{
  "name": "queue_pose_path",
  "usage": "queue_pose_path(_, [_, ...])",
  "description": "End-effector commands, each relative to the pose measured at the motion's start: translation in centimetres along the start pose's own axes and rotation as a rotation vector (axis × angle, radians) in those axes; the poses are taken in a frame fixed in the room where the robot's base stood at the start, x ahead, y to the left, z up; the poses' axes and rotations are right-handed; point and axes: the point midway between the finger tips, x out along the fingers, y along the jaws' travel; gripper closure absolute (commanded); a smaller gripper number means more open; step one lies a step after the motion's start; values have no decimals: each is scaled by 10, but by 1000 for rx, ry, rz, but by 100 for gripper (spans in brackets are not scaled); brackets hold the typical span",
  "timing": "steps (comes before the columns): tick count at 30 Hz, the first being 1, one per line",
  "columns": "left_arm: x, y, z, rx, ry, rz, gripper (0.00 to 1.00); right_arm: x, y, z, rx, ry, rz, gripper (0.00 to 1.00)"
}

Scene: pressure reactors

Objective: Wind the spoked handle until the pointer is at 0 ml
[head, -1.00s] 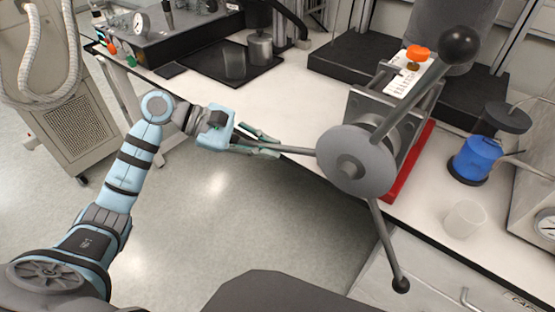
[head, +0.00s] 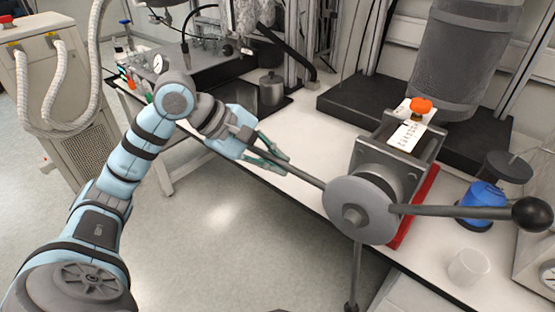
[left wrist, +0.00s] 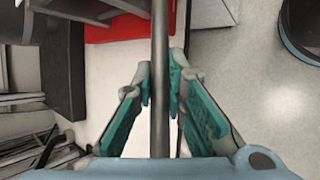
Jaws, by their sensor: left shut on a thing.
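The spoked handle has a grey round hub (head: 358,212) on the front of a metal block. One spoke points right and ends in a black ball (head: 533,215). Another spoke points down, and a third (head: 305,178) points up and left. My left gripper (head: 276,160) is shut on this third spoke, which also shows as a grey rod (left wrist: 160,40) between the green finger pads in the left wrist view. A white scale plate (head: 405,137) with an orange knob (head: 421,106) is on top of the block. The pointer and its reading are too small to tell. My right gripper is not in view.
The block stands on a red base (head: 415,208) at the white bench's front edge. A blue vessel (head: 480,200) and a clear beaker (head: 468,267) are to the right. A dark cylinder (head: 465,55) rises behind. Open floor lies in front.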

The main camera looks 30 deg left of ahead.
Motion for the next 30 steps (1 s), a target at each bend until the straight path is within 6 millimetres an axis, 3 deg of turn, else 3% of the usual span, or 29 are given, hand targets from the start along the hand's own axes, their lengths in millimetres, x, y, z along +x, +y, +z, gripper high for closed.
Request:
queue_pose_path(7, [0, 2, 0, -2, -1, 6, 100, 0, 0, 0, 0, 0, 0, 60])
queue_pose_path(8, [0, 2, 0, -1, -1, 6, 83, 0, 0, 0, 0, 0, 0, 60])
queue_pose_path(11, [0, 2, 0, -1, -1, 4, 67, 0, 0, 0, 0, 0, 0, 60])
queue_pose_path(22, [-6, 1, -1, 1, 2, 2, 67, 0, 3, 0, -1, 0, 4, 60])
queue_pose_path(30, [-58, 0, -2, -2, 7, -1, 67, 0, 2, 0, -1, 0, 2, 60])
